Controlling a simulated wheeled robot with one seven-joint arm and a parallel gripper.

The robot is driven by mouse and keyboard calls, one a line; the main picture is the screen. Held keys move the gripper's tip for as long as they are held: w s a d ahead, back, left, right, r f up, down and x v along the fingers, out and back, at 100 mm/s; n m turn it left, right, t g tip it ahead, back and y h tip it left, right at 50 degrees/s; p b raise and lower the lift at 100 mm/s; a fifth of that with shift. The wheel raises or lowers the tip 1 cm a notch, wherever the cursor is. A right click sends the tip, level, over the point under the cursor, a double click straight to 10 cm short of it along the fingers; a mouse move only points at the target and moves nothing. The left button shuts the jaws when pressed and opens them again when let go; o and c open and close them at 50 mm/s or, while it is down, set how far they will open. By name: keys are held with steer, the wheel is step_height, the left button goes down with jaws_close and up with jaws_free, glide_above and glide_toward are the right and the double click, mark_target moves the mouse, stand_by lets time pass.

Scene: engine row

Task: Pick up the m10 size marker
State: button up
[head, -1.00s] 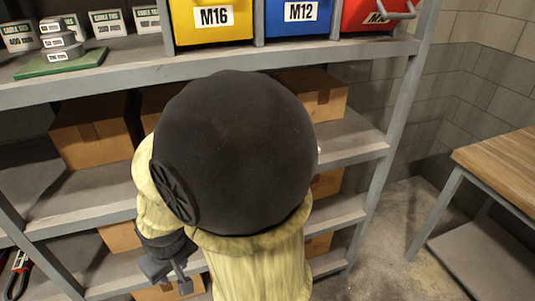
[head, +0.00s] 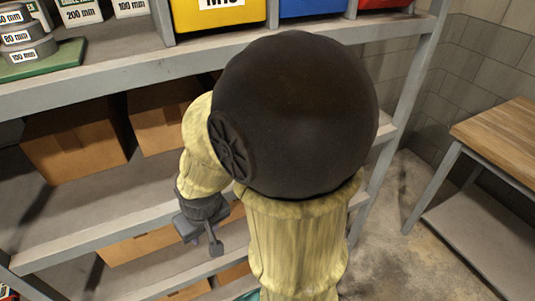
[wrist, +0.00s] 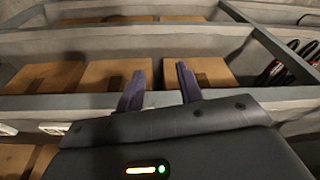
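I cannot make out an M10 size marker in any current view. The red bin (head: 384,4) at the top right of the head view shows only its lower edge, with no label visible. The yellow bin (head: 220,17) has a white label (head: 221,2) cut off by the top edge. My gripper (head: 204,244) hangs low in front of the lower shelves, well below the bins. In the wrist view, its two dark fingers (wrist: 160,88) stand apart with nothing between them.
A blue bin (head: 305,8) sits between the yellow and red ones. Cardboard boxes (head: 72,145) fill the lower shelves. Labelled weights (head: 28,35) stand at the upper left. A wood-topped table (head: 500,140) stands right, with clear floor (head: 405,235) before it.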

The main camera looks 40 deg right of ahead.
steer(key=shift+o, duration=0.2)
steer(key=o, duration=0.7)
steer(key=shift+w+d+r, duration=0.2)
steer(key=shift+w+d, duration=0.05)
steer(key=o, duration=0.6)
steer(key=shift+w+d+r+m, duration=0.15)
steer(key=shift+w+d+r, duration=0.3)
steer(key=shift+d, duration=0.2)
steer(key=shift+w+d+r+m, duration=0.15)
steer(key=shift+w+d+r, duration=0.2)
steer(key=shift+w+d, duration=0.25)
steer(key=w+d+r+m, duration=0.1)
steer(key=d+r, duration=0.3)
steer(key=d, duration=0.3)
steer(key=w+d+r+m+t+h+p, duration=0.1)
steer(key=d+r, duration=0.4)
steer(key=d, duration=0.3)
steer(key=w+d+r+m+p, duration=0.1)
steer(key=d+r, duration=0.3)
steer(key=d, duration=0.4)
steer(key=shift+w+d+r+t, duration=0.25)
steer(key=shift+w+t, duration=0.15)
steer(key=shift+w, duration=0.2)
steer(key=p+x, duration=0.1)
steer(key=x, duration=1.1)
steer(key=shift+d+f+p, duration=0.1)
steer(key=shift+d+p, duration=0.15)
steer(key=shift+p, duration=0.15)
